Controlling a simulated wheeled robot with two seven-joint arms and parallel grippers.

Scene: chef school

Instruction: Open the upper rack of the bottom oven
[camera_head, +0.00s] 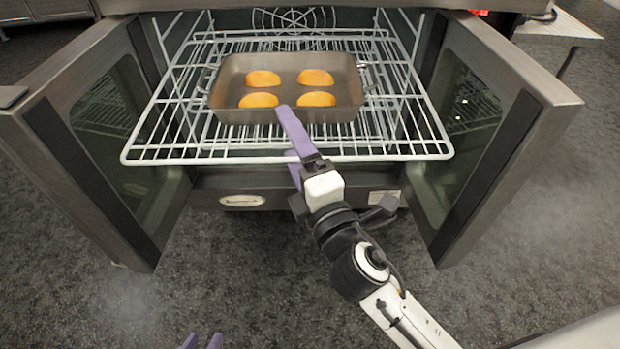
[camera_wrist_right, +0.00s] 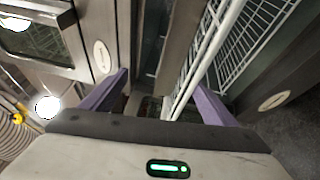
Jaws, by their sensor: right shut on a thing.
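The bottom oven (camera_head: 300,186) has both glass doors swung wide open. Its white wire upper rack (camera_head: 190,153) sticks out between the doors, past the oven's front. A metal pan (camera_head: 238,115) with several orange rounded pieces (camera_head: 315,77) rests on the rack. My right gripper (camera_head: 287,133) is at the rack's front edge, one finger above and one below it. It is shut on the rack; in the right wrist view the rack's bars (camera_wrist_right: 188,90) run between its purple fingers.
The left door (camera_head: 95,130) and the right door (camera_head: 500,120) stand on either side of the rack. The grey floor (camera_head: 230,270) in front of the oven is clear. A counter (camera_head: 560,25) shows at the upper right.

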